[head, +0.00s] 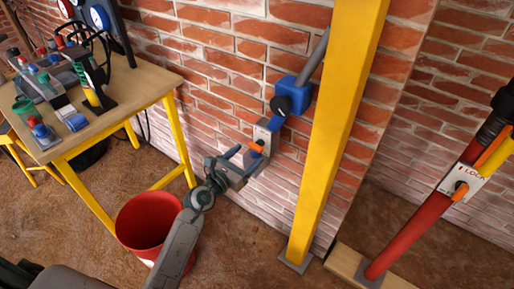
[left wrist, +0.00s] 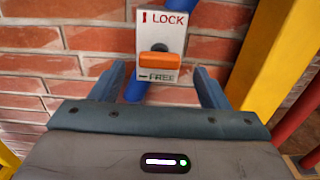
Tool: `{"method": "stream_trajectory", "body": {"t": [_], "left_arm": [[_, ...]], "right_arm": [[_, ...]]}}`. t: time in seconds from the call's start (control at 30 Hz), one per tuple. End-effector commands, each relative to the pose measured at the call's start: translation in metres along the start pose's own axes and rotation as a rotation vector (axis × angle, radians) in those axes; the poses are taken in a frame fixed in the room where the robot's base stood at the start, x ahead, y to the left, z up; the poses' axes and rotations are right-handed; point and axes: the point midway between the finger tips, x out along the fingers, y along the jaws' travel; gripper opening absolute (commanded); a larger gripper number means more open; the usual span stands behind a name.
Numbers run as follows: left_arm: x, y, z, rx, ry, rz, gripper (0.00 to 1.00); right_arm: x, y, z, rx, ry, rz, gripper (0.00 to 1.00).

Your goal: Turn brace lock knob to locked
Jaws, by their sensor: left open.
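A white lock plate (head: 263,134) is on a blue brace against the brick wall, left of the yellow post. In the left wrist view, the plate (left wrist: 182,22) reads LOCK at its top and FREE at its bottom. Its orange knob (left wrist: 160,61) lies horizontal, in line with the green FREE mark. The orange knob (head: 256,146) also shows in the head view. My left gripper (head: 243,165) is open in front of it. In the left wrist view the fingers of my left gripper (left wrist: 160,74) stand apart on either side of the knob, and contact cannot be seen. My right gripper is not in view.
A yellow post (head: 333,130) stands close to the right. A red brace (head: 414,232) with a second lock plate (head: 476,182) leans at far right. A red bucket (head: 144,217) is under my left arm. A cluttered workbench (head: 140,92) stands left.

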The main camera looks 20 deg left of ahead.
Motion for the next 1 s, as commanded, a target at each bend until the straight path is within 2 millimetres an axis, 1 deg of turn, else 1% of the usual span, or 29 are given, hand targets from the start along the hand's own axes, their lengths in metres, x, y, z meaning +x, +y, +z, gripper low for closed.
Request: {"method": "stream_trajectory", "body": {"t": [0.03,0.1,0.2,0.3,0.43,0.67,0.7,0.77,0.9,0.93,1.0], "left_arm": [[0.011,0.0,0.0,-0.002,-0.002,0.001,0.69],[0.023,0.0,0.0,-0.002,-0.002,0.001,0.69],[0.037,0.0,-0.001,-0.002,-0.001,0.001,0.69],[0.047,0.0,-0.001,-0.003,0.0,0.001,0.69],[0.053,0.0,0.0,-0.002,0.0,0.0,0.69],[0.054,0.0,-0.001,-0.002,0.0,0.001,0.69],[0.054,0.0,-0.001,-0.002,0.0,0.001,0.67],[0.054,0.0,-0.001,-0.002,0.0,0.001,0.55],[0.053,0.0,-0.001,-0.002,0.0,0.001,0.28],[0.053,0.0,-0.001,-0.002,0.0,0.001,0.24],[0.053,0.0,-0.001,-0.003,0.0,0.001,0.24]], "right_arm": [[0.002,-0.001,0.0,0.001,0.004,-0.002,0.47],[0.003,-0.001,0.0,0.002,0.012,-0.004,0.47],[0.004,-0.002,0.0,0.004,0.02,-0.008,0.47],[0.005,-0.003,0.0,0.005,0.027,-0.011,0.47],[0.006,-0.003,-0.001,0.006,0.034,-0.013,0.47],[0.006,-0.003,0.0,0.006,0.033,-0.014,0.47],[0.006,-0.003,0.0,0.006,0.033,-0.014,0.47],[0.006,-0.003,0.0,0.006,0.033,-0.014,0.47],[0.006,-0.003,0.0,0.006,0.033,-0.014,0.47],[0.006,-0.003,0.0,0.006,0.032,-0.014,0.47],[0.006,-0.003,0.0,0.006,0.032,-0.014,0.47]]}}
